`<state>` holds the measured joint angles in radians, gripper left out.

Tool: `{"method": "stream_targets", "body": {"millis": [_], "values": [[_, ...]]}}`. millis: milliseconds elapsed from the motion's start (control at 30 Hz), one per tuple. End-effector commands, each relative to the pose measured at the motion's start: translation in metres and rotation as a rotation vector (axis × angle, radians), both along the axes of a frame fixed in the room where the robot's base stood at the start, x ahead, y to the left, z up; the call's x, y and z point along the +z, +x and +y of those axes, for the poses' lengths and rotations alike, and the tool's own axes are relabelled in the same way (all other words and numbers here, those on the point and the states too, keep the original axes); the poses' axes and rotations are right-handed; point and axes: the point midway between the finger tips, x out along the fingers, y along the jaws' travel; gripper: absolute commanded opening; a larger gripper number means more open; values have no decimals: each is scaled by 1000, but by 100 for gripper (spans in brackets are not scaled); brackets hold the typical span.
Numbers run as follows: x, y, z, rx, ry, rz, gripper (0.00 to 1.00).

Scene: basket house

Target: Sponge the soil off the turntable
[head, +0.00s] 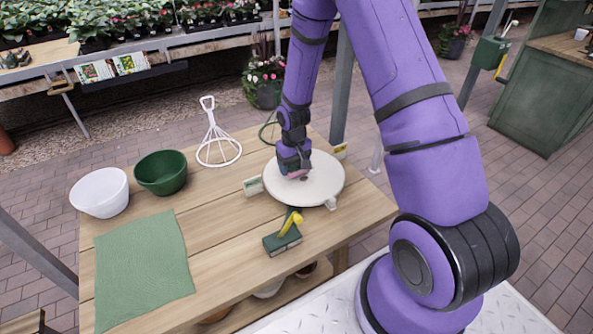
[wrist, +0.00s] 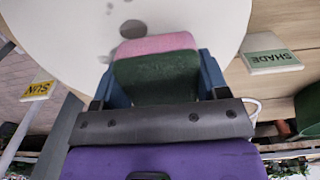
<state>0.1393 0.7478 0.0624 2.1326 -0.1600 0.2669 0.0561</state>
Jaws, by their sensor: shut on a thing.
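The turntable (head: 327,178) is a round cream disc on the wooden table. It also fills the top of the wrist view (wrist: 60,30). Dark grey soil spots (wrist: 133,29) lie on it just beyond the sponge, with smaller marks close by. My gripper (head: 293,165) points down over the left-centre of the disc. Its blue fingers are shut on a pink and green sponge (wrist: 155,45), pink side toward the disc. The sponge is low at the disc's surface; I cannot tell whether it touches. The sponge and gripper hide part of the disc.
A SHADE sign (wrist: 270,60) and a SUN sign (wrist: 38,88) stand at the disc's sides. A green block with a yellow handle (head: 282,240) sits in front. A wire stand (head: 218,150), green bowl (head: 161,173), white bowl (head: 99,193) and green cloth (head: 143,270) are left.

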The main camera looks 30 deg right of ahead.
Motion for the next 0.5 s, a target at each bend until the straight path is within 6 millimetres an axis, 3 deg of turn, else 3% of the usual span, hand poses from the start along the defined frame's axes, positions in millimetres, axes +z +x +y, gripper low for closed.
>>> {"method": "stream_targets", "body": {"millis": [500], "values": [[46,8,8,1,0,-2,42]]}}
